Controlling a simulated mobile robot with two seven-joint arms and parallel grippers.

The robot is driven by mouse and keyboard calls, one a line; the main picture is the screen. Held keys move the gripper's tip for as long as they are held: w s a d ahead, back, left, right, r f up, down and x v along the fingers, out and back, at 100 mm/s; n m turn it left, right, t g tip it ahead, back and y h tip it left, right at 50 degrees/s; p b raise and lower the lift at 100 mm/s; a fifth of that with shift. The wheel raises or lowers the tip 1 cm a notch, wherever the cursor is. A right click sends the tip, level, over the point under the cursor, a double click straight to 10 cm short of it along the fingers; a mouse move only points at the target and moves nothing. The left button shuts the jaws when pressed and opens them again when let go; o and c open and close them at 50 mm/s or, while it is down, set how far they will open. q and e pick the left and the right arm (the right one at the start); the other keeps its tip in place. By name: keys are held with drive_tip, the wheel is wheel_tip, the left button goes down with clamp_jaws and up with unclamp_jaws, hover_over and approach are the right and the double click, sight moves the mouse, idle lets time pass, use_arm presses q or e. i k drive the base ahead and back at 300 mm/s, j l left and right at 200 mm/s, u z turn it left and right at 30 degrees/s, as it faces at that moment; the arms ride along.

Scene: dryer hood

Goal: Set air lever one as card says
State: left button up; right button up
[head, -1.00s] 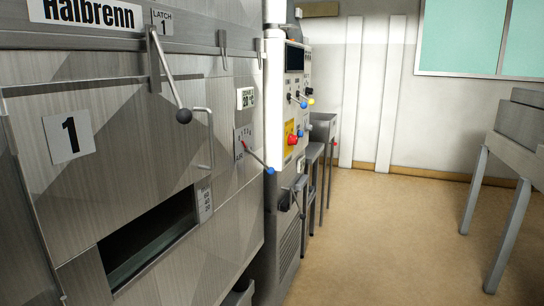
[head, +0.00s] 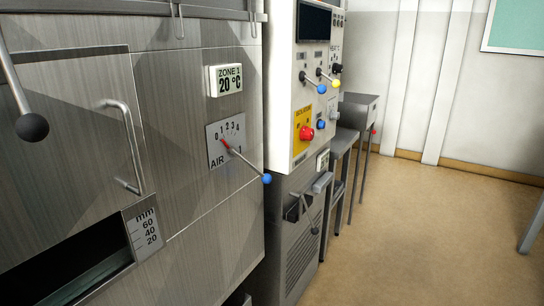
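The rod slants down to the right, and the ball hangs beyond the plate's lower right. I see no card that I can identify. Neither of my grippers is in view.
A zone 1 display (head: 226,80) reads 20 °C above the dial. A black-balled lever (head: 32,127) and a door handle (head: 131,147) stick out at left. A control cabinet (head: 300,160) stands beyond the dryer. Open floor (head: 430,230) lies at right.

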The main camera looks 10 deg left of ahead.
sight(266, 178)
drive_tip(key=i+l+u, duration=0.1)
drive_tip(key=i+l, duration=0.2)
drive_tip(key=i, duration=0.15)
drive_tip(key=i+l+u, duration=0.1)
drive_tip(key=i+l, duration=0.25)
drive_tip(key=i, duration=0.15)
